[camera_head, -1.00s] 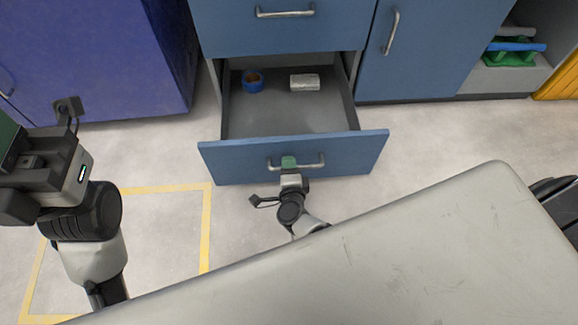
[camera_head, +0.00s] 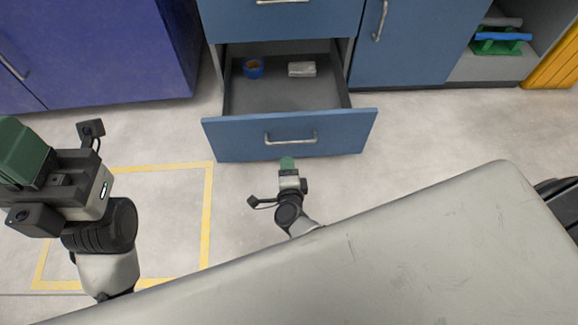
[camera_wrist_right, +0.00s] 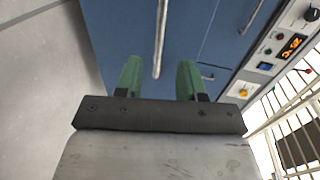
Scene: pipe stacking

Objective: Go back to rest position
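My right gripper (camera_head: 287,164) is in front of the open blue drawer (camera_head: 228,143), a little short of its silver handle (camera_head: 291,138).
Inside the drawer are a blue ring-shaped object (camera_head: 253,69) and a silvery block (camera_head: 302,69). A pale grey surface (camera_head: 400,250) fills the foreground. A purple cabinet (camera_head: 100,50) stands at the left. An open shelf (camera_head: 485,65) with green and blue items is at the right.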

